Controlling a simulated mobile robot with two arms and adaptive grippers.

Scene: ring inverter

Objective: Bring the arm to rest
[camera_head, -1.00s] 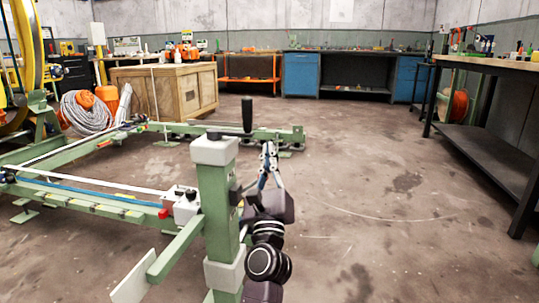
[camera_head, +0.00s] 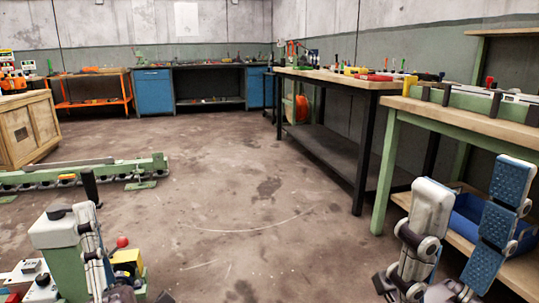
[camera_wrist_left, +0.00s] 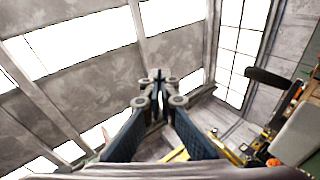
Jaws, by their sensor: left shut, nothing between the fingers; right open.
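My left gripper (camera_head: 90,212) points up at the lower left of the head view, close to the green machine post with its pale cap (camera_head: 57,229). Its fingers are together with nothing between them. In the left wrist view the closed fingers (camera_wrist_left: 157,80) point up towards the bright ceiling panels. My right gripper (camera_head: 470,185) stands upright at the lower right of the head view. Most of both arms is out of view.
A green rail frame (camera_head: 90,176) lies on the floor at left, near a wooden crate (camera_head: 28,130). A green-legged workbench (camera_head: 465,118) stands at right, behind my right gripper. A black-legged bench (camera_head: 335,80) is further back. The middle floor is clear.

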